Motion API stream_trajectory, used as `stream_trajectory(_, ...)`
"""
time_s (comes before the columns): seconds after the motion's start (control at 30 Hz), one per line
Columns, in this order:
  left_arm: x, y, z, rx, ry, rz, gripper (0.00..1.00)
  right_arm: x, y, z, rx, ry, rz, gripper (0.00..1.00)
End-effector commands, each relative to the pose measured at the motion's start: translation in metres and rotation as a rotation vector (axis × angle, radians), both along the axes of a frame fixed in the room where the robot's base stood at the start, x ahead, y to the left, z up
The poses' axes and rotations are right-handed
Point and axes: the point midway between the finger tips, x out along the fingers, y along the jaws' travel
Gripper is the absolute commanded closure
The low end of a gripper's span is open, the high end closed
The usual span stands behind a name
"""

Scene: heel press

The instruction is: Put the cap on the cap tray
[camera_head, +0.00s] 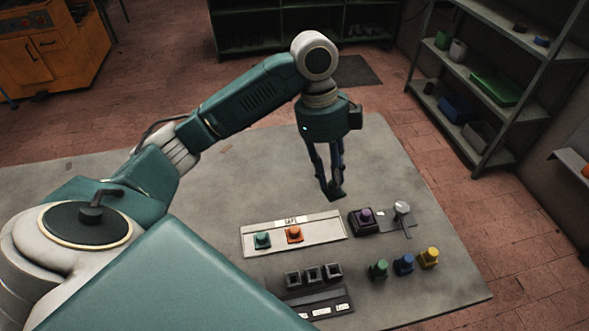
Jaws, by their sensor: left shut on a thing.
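The cap tray (327,225) is a pale, long plate with a label on its back edge, lying on the grey table. A teal cap (262,240) and an orange cap (294,234) stand on its left and middle parts. The right part of the tray is bare. My left gripper (335,191) points down above the table, behind the right end of the tray. It is shut on a small dark thing, taken as the cap, whose outline merges with the dark fingertips. My right gripper is not in view.
A dark block with a purple top (366,215) and a lever with a pale knob (402,208) stand right of the tray. Green (378,269), blue (404,264) and yellow (429,258) pieces stand in front. A dark rack (318,290) has several square holders.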

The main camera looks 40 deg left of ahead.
Motion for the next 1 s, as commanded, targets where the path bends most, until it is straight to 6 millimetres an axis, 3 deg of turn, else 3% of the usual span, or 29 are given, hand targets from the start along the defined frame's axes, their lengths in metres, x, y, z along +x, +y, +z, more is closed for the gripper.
stream_trajectory(0.1,0.005,0.002,0.018,0.001,-0.002,-0.141,1.00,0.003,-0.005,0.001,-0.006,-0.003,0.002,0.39)
stream_trajectory(0.23,0.005,0.002,0.014,0.001,0.004,-0.200,1.00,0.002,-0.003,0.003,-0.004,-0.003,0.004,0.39)
stream_trajectory(0.5,0.003,0.003,-0.051,0.000,0.010,-0.202,1.00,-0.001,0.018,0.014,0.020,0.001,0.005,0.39)
stream_trajectory(0.7,0.003,0.003,-0.102,0.001,0.006,-0.201,1.00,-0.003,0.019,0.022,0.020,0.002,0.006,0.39)
stream_trajectory(0.83,0.004,0.003,-0.125,0.003,0.003,-0.201,1.00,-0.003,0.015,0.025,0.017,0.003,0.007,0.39)
stream_trajectory(1.0,0.005,0.003,-0.137,0.001,0.000,-0.202,1.00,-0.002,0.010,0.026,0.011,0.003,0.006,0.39)
